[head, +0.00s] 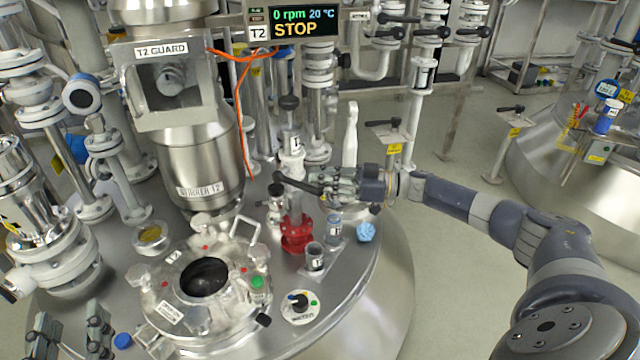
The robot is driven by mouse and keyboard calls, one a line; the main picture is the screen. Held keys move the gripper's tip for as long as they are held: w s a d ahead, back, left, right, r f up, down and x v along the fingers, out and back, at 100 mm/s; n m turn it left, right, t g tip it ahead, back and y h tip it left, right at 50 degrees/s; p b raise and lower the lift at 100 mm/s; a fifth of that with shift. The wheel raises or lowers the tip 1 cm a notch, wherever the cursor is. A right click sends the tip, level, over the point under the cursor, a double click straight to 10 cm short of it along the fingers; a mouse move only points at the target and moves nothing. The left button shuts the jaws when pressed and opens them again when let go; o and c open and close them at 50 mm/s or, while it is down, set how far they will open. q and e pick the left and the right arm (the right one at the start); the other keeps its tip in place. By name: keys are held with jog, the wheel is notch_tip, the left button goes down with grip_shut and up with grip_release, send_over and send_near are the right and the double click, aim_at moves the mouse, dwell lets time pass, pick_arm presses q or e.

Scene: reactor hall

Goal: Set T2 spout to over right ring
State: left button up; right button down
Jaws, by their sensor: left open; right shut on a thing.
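The T2 sampling valve is a white upright column (292,165) above a red flanged body (297,234), on the T2 vessel lid right of the open manway (205,277). A black lever (296,183) sticks out from the column. My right gripper (318,182) reaches in from the right and is shut on this lever. The spout's outlet and the rings are not clear to me. A small clear jar (315,258) and a second jar (334,230) stand just right of the red body. My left gripper (70,334) is open and empty at the bottom left.
A dial plate (299,307) lies in front of the jars. A blue crumpled item (366,232) lies to their right. A white scoop-like piece (350,135) stands behind my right gripper. The T2 guard (165,80) and stirrer housing (198,165) rise at left. The display reads STOP, 0 rpm.

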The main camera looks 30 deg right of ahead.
pick_arm(q)
jog(key=shift+s+d+r+t, duration=0.15)
jog(key=shift+r+t, duration=0.25)
jog(key=shift+r, duration=0.4)
pick_arm(e)
jog(key=shift+d+f, duration=0.15)
jog(key=shift+d, duration=0.15)
jog(key=c, duration=1.6)
grip_release()
jog(key=shift+s+d, duration=0.1)
jog(key=shift+d, duration=0.05)
jog(key=shift+c, duration=0.2)
jog(key=shift+s+d, duration=0.1)
pick_arm(q)
jog(key=shift+d, duration=0.15)
pick_arm(e)
jog(key=shift+a, duration=0.2)
jog(key=v, duration=1.2)
